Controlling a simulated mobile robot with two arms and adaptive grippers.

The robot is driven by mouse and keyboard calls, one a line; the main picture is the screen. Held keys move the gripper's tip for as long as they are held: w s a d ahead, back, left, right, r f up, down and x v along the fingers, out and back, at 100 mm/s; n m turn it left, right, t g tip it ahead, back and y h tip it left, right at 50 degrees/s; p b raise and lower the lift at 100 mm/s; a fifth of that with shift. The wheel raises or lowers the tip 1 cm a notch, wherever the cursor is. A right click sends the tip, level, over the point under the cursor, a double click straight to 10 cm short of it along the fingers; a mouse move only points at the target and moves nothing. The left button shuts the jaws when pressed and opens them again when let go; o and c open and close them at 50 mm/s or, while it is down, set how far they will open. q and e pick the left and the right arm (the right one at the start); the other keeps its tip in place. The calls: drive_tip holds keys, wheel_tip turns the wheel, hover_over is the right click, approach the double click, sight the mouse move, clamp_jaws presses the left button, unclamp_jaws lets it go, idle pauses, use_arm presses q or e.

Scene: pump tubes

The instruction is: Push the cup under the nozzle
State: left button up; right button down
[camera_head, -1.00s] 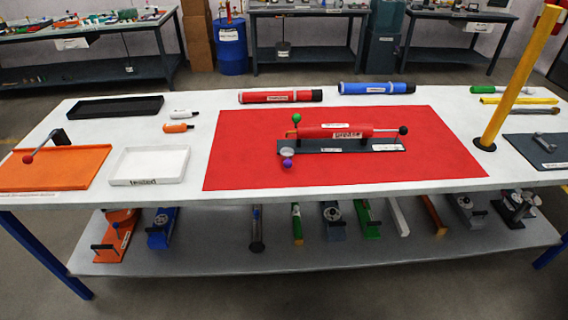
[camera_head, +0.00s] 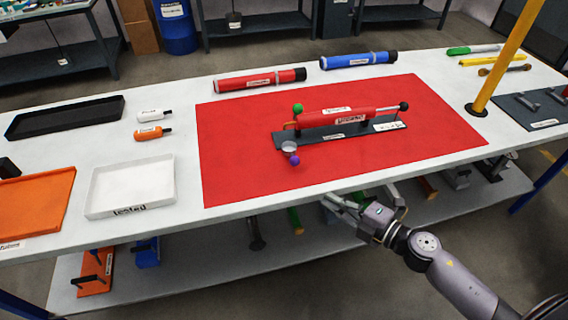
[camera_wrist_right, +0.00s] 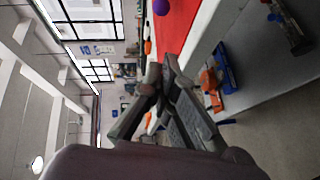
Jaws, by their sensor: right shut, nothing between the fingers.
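The red pump tube (camera_head: 345,118) lies on its dark base on the red mat (camera_head: 235,165). A small grey cup (camera_head: 289,147) is at the left end of the base, with a purple ball (camera_head: 295,160) just in front of it. An orange nozzle-like part (camera_head: 289,125) shows behind the cup, below a green ball (camera_head: 298,108). Whether the cup is directly under it I cannot tell. My right gripper (camera_head: 332,199) is shut and empty by the table's front edge, in front of the cup and apart from it. It also shows shut in the right wrist view (camera_wrist_right: 163,80).
A white tray (camera_head: 130,187), an orange tray (camera_head: 36,203) and a black tray (camera_head: 65,116) are at the left. Red and blue tubes lie behind the mat. A yellow post (camera_head: 505,60) stands at the right.

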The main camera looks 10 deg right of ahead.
drive_tip(key=shift+n+y, duration=0.3)
drive_tip(key=x, duration=0.3)
drive_tip(key=r+p+x, duration=0.1)
drive_tip(key=x, duration=0.3)
drive_tip(key=p+x, duration=0.1)
drive_tip(key=x, duration=0.2)
drive_tip(key=shift+a+r, duration=0.15)
drive_tip(key=shift+a, duration=0.3)
drive_tip(key=w, duration=0.2)
drive_tip(key=shift+w+d+f, duration=0.25)
drive_tip(key=shift+d+f, duration=0.05)
drive_tip(key=shift+f, duration=0.1)
drive_tip(key=shift+w+d+f, duration=0.15)
drive_tip(key=shift+w+d, duration=0.05)
drive_tip(key=shift+w, duration=0.4)
use_arm(q)
drive_tip(key=shift+s+d+r, duration=0.1)
drive_tip(key=shift+r, duration=0.65)
use_arm(e)
drive_tip(key=shift+w, duration=0.1)
